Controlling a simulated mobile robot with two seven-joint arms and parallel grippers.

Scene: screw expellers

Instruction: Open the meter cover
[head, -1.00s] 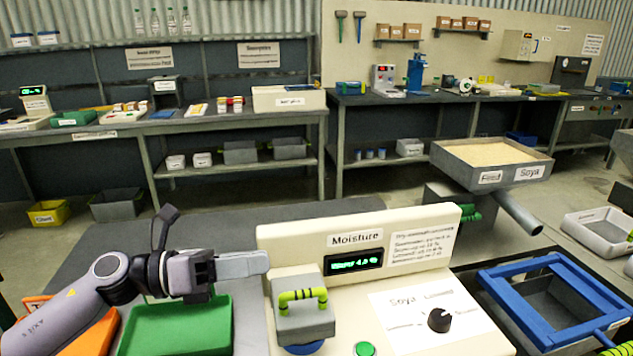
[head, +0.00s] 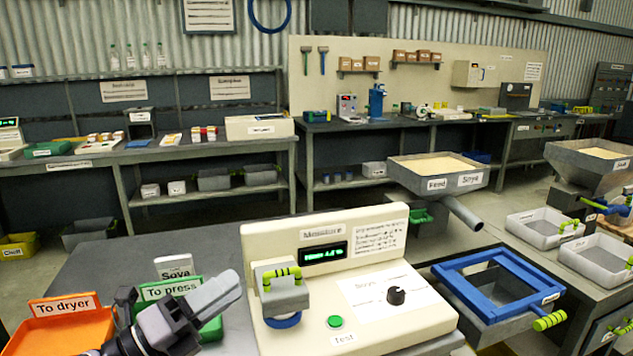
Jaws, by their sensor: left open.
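The cream moisture meter (head: 345,283) stands on the dark bench at the front middle, with a lit green display (head: 323,254), a dark knob (head: 396,296) and a green button (head: 334,321). Its grey cover (head: 284,301) with a green and black striped handle (head: 281,276) sits on the left side of the meter, above a blue ring, and looks closed. My left gripper (head: 222,291) is left of the cover, apart from it, over the green tray. It points up and right, and nothing shows in it. My right gripper is not in view.
An orange "To dryer" tray (head: 66,328) and a green "To press" tray (head: 212,330) lie left of the meter, by a "Soya" card (head: 175,267). A blue-framed sieve (head: 500,284) stands to the right. Bare bench (head: 150,244) shows behind the trays.

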